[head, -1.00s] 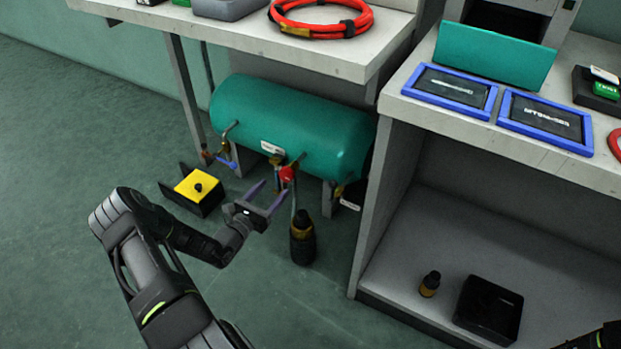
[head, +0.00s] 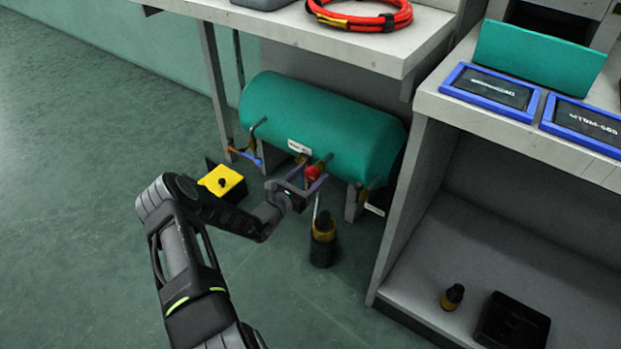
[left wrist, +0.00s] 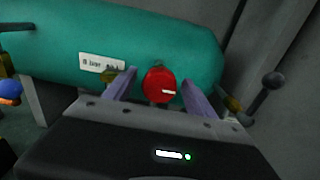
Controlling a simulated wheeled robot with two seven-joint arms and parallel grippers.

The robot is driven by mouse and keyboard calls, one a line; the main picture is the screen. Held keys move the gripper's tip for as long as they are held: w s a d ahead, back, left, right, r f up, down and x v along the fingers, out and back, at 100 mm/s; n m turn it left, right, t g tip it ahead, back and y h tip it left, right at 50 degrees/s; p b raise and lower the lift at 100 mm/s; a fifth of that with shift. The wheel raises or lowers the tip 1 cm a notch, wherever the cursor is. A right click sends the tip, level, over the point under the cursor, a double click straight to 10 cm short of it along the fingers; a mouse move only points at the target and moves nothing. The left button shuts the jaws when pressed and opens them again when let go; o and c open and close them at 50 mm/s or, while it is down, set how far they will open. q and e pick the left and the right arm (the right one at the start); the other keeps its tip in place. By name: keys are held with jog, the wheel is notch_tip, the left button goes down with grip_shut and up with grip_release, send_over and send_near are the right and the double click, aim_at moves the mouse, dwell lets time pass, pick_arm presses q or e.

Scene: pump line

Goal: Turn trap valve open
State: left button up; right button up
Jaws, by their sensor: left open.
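A green tank (head: 320,125) lies under the bench with several valves along its lower side. A red round valve handle (head: 313,173) is at the middle; it also shows in the left wrist view (left wrist: 159,85). My left gripper (head: 305,180) is open in front of it. In the left wrist view the red handle appears between the two purple fingers (left wrist: 160,92); I cannot tell whether they touch it. A blue lever (head: 246,157) is at the tank's left end. No legible label names the trap valve.
A black bottle with a yellow band (head: 322,240) stands on the floor below the red handle. A yellow-topped black box (head: 222,181) sits left of the gripper. The bench leg (head: 214,90) and the shelf unit's side panel (head: 415,200) flank the tank.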

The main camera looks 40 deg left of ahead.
pick_arm(q)
jog(key=c, duration=1.4)
